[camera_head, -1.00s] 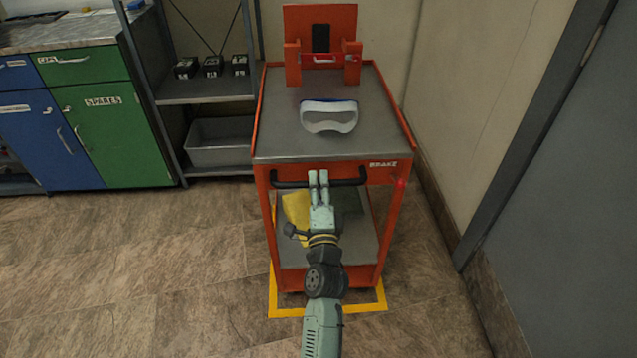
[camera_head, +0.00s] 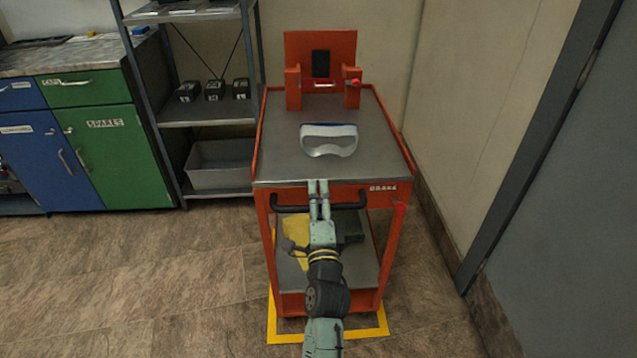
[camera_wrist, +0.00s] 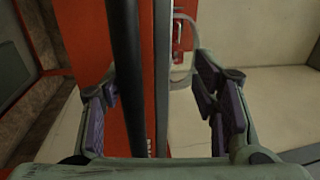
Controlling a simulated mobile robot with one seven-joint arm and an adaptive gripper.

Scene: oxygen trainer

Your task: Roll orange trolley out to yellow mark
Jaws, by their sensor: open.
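The orange trolley (camera_head: 388,238) stands straight ahead in the head view, with a grey top and a black handle bar (camera_head: 290,209) across its front. The yellow mark (camera_head: 374,333) is a taped outline on the floor, visible around the trolley's front base; its rear part is hidden. My gripper (camera_head: 318,184) is open at the middle of the handle, its fingertips overlapping the bar and reaching the top's front edge. In the wrist view the bar (camera_wrist: 125,75) runs between the spread purple-padded fingers (camera_wrist: 160,103). I cannot tell whether either finger touches it.
A white-and-blue visor-like item (camera_head: 328,140) lies on the trolley top. A yellow cloth-like item (camera_head: 296,236) lies on the lower shelf. Metal shelving (camera_head: 205,111) and cabinets (camera_head: 118,155) stand left. A wall and grey door (camera_head: 560,190) are close right. Floor at left is clear.

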